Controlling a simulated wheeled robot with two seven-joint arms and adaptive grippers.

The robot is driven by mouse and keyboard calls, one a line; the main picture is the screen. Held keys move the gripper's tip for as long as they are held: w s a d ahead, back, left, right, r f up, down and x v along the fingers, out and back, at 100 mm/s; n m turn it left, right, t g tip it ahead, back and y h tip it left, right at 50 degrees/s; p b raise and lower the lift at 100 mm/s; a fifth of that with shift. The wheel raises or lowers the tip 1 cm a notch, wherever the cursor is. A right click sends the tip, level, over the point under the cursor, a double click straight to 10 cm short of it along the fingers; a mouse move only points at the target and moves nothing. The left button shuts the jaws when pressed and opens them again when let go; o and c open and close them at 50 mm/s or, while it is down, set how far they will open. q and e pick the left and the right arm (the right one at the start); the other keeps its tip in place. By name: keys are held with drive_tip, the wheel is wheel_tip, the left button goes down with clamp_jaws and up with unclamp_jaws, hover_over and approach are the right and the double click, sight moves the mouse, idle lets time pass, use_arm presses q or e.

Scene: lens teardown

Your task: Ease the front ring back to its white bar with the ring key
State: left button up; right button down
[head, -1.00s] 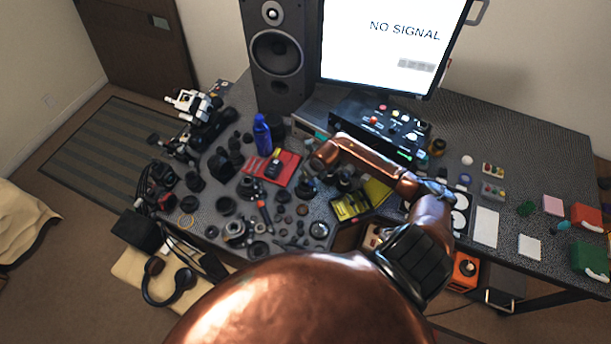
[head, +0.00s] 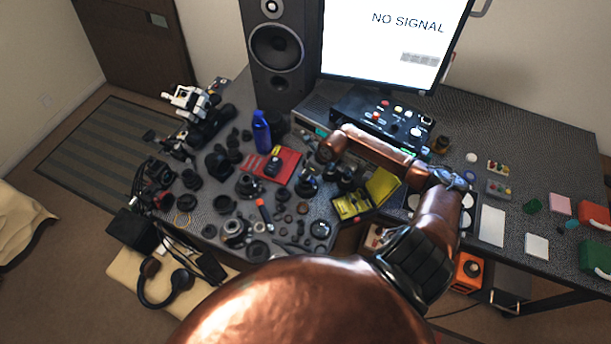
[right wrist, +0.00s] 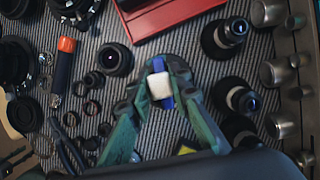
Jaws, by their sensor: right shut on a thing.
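My right gripper (right wrist: 162,82) is shut on a small tool with a blue shaft and a white block (right wrist: 159,85), which I take to be the ring key. In the head view my right gripper (head: 307,188) hangs over the parts on the bench, small and dark. A dark round lens part (right wrist: 115,60) stands left of the gripper in the wrist view, apart from it. Other dark lens barrels (right wrist: 229,35) stand to the right. I cannot tell which part carries the front ring, and I make out no white bar on one. My left gripper is not in view.
A red tray (head: 288,157) lies behind the gripper. An orange-handled tool (head: 264,211) and many loose rings lie to the left. A yellow open case (head: 382,187) lies to the right, and a blue bottle (head: 261,133) stands at the back. Little room is free there.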

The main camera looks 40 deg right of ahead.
drive_tip(key=shift+s+f+n+g+y+b, duration=0.15)
drive_tip(key=shift+n+y+b, duration=0.1)
drive_tip(key=shift+n+b, duration=0.5)
drive_tip(key=shift+w+f+n+g+y+b, duration=0.15)
drive_tip(key=shift+n+y+b, duration=0.1)
drive_tip(key=shift+n+b, duration=0.45)
drive_tip(key=shift+r+p, duration=0.4)
drive_tip(key=shift+r, duration=0.25)
drive_tip(key=shift+r+p, duration=0.55)
drive_tip(key=shift+r, duration=0.55)
drive_tip(key=shift+r+p, duration=0.75)
drive_tip(key=shift+r, duration=0.75)
